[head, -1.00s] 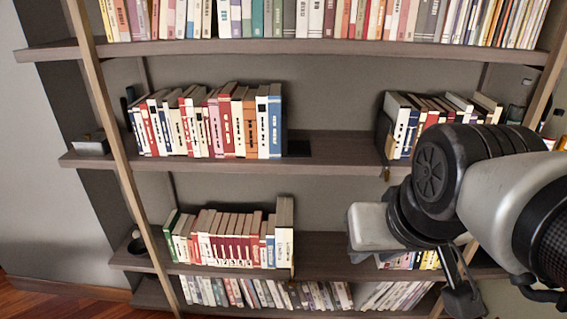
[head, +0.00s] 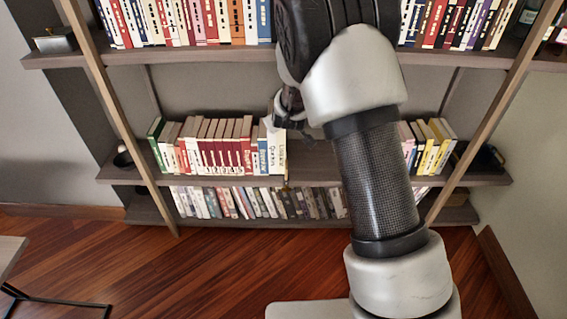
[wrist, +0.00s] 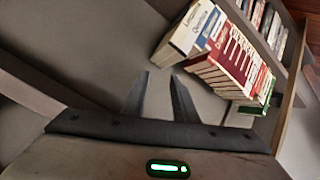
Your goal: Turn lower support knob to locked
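A small brass-coloured piece (head: 286,178) hangs at the front edge of the lower shelf, below the tall white book. It may be the lower support knob, but it is too small to read its shape or setting. My gripper (head: 290,126) is in front of the lower bay, above that piece and close to the right end of the book row. In the wrist view my gripper (wrist: 163,80) has two dark fingers standing apart, with only grey backing between them. No knob can be made out in the wrist view.
A row of books (head: 215,148) stands on the lower shelf (head: 225,181), left of my gripper. Yellow and white books (head: 432,140) stand at the right. Slanted wooden uprights (head: 110,110) flank the bays. A table edge (head: 10,255) shows at the lower left; the wooden floor in front is mostly clear.

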